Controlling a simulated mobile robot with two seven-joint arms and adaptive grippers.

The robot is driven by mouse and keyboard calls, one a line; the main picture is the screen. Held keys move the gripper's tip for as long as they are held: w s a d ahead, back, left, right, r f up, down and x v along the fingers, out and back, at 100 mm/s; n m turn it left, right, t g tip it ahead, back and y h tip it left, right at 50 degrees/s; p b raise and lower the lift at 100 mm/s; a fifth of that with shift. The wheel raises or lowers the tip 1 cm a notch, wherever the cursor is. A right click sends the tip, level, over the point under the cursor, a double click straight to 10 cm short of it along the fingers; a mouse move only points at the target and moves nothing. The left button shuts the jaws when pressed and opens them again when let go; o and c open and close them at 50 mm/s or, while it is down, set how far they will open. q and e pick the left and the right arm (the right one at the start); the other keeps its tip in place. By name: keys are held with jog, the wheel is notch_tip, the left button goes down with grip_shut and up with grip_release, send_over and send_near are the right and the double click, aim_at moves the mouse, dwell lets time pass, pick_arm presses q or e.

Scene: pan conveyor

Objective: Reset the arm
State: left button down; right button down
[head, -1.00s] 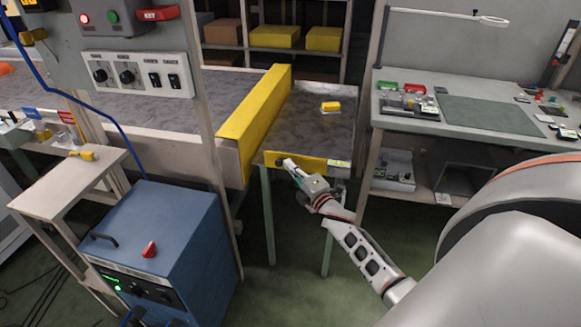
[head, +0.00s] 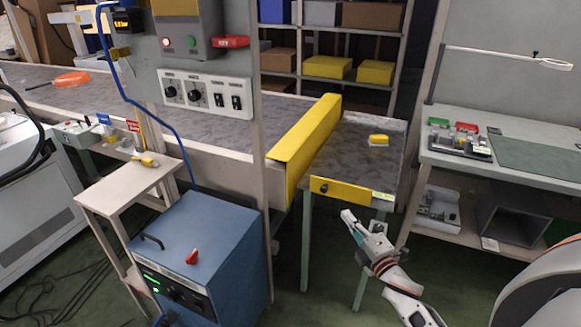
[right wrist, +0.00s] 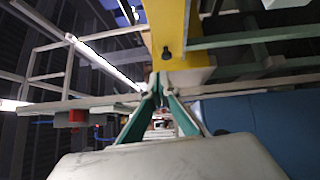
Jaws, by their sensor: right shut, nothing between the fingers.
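My right gripper (head: 347,214) shows in the head view below and to the right of the black knob (head: 322,188) on the yellow front panel (head: 345,192) of the conveyor's end table. Its fingers are shut and empty, and it appears apart from the panel. In the right wrist view the green-sided fingers (right wrist: 158,88) converge at their tips, with the yellow panel (right wrist: 172,25) and its knob (right wrist: 166,52) beyond. My left gripper is not in view.
A yellow barrier (head: 305,138) stands between the conveyor belt (head: 215,133) and the end table, where a small yellow block (head: 378,139) lies. A blue cabinet (head: 200,255) stands front left; a workbench (head: 440,155) is at right.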

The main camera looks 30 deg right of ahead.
jog(key=s+a+f+m+g+y, duration=0.1)
jog(key=s+a+f+m, duration=0.3)
jog(key=s+a, duration=0.4)
jog(key=s+a+f+m+g+y, duration=0.1)
jog(key=s+a+f+m+g, duration=0.3)
jog(key=s+a+f, duration=0.3)
jog(key=s+a+f+m+g+y+p, duration=0.1)
jog(key=s+a+f+m+g, duration=0.2)
jog(key=s+a+f+m, duration=0.2)
jog(key=s+a, duration=0.3)
jog(key=a, duration=0.2)
jog(key=shift+s+f+y, duration=0.3)
jog(key=shift+f+y, duration=0.1)
